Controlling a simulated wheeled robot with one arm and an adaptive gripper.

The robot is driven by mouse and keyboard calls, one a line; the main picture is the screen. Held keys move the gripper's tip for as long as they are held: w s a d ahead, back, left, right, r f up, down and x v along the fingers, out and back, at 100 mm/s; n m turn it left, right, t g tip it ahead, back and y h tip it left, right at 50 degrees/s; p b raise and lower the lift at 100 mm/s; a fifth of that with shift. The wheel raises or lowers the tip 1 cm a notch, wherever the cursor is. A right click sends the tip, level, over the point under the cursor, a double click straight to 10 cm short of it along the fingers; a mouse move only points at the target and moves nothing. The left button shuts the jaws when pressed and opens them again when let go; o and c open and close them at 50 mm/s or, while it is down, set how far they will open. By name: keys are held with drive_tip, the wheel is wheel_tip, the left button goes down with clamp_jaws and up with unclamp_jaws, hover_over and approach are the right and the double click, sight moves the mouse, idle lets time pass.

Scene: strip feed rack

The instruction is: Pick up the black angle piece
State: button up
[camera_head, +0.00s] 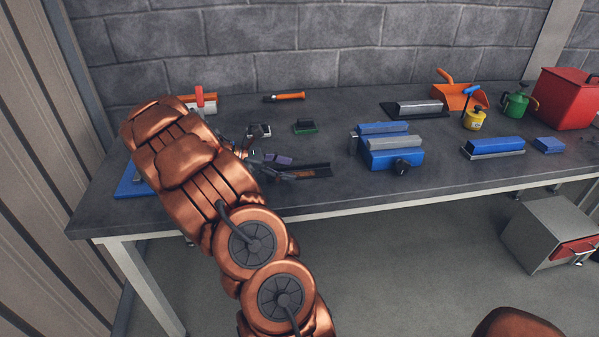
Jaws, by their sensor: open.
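The black angle piece (318,171) lies on the dark workbench, near its front edge and left of the middle. Its right end shows clear. Its left part is partly hidden by my gripper. My gripper (284,168) is open, with its fingers at the left part of the angle piece. I cannot tell whether the fingers touch it.
A blue vise (391,158) stands on the workbench (345,192) to the right. Small dark blocks (305,127) and an orange-handled tool (284,97) lie behind. A blue tray (130,187) is partly hidden at left. A red box (567,97) stands far right.

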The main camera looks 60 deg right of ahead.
drive_tip(key=shift+s+d+f, duration=0.3)
drive_tip(key=shift+s+d, duration=0.15)
drive_tip(key=shift+s, duration=0.05)
clamp_jaws()
